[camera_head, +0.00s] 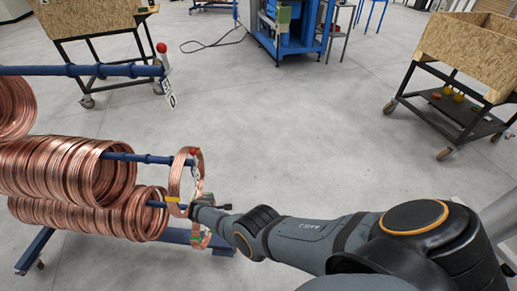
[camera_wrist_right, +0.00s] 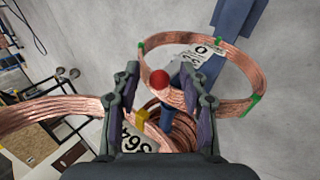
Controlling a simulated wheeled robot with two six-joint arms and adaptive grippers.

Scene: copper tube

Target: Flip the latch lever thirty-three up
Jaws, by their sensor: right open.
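My right gripper (camera_wrist_right: 161,72) is open, with a finger on each side of a red ball knob (camera_wrist_right: 159,80) in the right wrist view. The knob appears to sit at the end of a latch lever by a blue rod (camera_wrist_right: 168,110). A partly readable number plate (camera_wrist_right: 138,141) lies below it. In the head view my right gripper is at the rod ends and mostly hidden by my own arm. A red knob (camera_head: 193,151) shows just above there, but I cannot read thirty-three on any plate. My left gripper is not in view.
Copper tube coils (camera_head: 70,170) hang on blue rods at the left. A loose copper ring (camera_wrist_right: 255,70) with green tape surrounds another plate (camera_wrist_right: 208,48). A higher rod (camera_head: 80,70) ends in a red-tipped lever (camera_head: 162,58). The floor (camera_head: 300,140) is clear.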

